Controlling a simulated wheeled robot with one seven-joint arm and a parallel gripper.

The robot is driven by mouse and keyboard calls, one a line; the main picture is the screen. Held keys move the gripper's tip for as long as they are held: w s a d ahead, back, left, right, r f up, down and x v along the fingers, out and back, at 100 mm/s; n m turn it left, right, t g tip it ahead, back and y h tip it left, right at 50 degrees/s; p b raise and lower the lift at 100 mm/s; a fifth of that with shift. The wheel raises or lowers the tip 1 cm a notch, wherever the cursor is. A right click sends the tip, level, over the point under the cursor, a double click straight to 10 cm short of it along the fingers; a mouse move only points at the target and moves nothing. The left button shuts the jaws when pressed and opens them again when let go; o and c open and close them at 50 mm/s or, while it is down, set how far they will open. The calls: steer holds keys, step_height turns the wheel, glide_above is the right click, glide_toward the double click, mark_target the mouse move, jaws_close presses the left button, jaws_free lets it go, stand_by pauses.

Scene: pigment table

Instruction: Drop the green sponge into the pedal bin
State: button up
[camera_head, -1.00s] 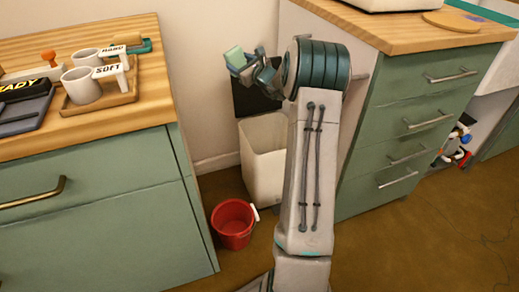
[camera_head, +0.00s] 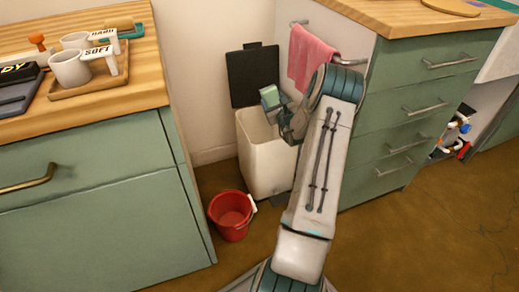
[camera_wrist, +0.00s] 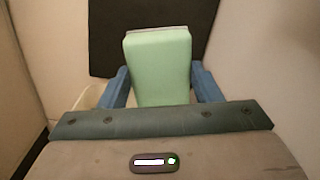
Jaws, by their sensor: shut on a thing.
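The green sponge (camera_head: 270,96) is held in my gripper (camera_head: 282,108), and it also shows large between the blue fingers in the wrist view (camera_wrist: 158,68). The pedal bin (camera_head: 262,165) is white, with its dark lid (camera_head: 252,75) raised against the wall behind. My gripper is shut on the sponge, above the right part of the bin's opening in the head view. In the wrist view the dark lid (camera_wrist: 145,30) stands behind the sponge. The bin's inside is mostly hidden there.
A red bucket (camera_head: 231,213) stands on the floor in front of the bin. Green cabinets (camera_head: 95,200) flank it on the left and drawers (camera_head: 415,110) on the right. A pink towel (camera_head: 311,55) hangs on a rail near my arm.

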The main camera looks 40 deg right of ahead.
step_height(320, 180, down, 5)
steer(key=b, duration=0.2)
steer(key=shift+r+b, duration=0.2)
steer(key=shift+b, duration=0.1)
steer(key=o, duration=0.9)
steer(key=shift+o, duration=0.2)
steer(key=p+v, duration=0.4)
steer(key=v, duration=0.9)
steer(key=shift+s+p, duration=0.35)
steer(key=shift+p, duration=0.05)
steer(key=shift+a, duration=0.15)
